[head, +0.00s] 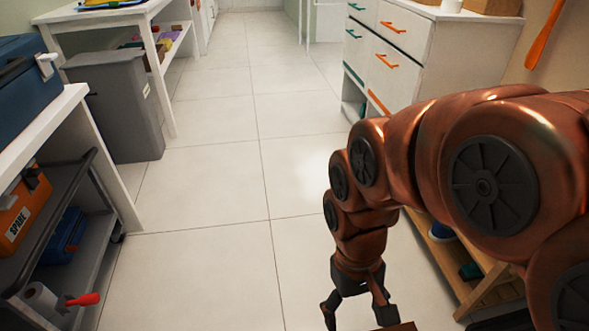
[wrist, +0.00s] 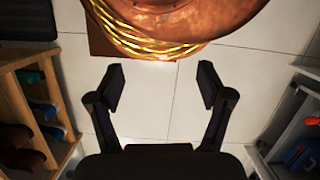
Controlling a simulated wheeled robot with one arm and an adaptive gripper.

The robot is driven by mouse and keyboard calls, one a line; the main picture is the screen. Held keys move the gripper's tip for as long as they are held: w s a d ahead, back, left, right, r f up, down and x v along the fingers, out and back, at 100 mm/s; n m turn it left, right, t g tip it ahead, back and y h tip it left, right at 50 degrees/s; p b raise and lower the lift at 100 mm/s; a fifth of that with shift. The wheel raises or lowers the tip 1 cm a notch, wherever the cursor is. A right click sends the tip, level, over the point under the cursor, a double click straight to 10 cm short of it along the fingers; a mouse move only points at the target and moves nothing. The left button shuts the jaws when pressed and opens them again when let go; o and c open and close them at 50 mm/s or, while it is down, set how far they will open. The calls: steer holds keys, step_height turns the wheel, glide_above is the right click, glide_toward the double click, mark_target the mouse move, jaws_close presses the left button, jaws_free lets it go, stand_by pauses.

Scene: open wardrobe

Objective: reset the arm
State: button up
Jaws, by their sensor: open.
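My gripper (head: 357,314) hangs at the end of my copper-coloured arm, low at the bottom of the head view, right of the middle. In the wrist view my gripper (wrist: 160,90) has its two black fingers spread wide with nothing between them. Pale floor tiles show beyond the fingers. A copper-coloured part of my own body fills the top of the wrist view.
A white drawer cabinet (head: 400,62) stands at the back right. A wooden rack (wrist: 38,110) stands close at the left of the wrist view. A grey bin (head: 118,105) and a shelf unit with an orange case (head: 22,212) stand left. The middle floor (head: 230,190) is clear.

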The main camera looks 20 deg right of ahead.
step_height(320, 180, up, 44)
steer(key=s+t+p, duration=0.1)
steer(key=p, duration=4)
steer(key=shift+s, duration=0.15)
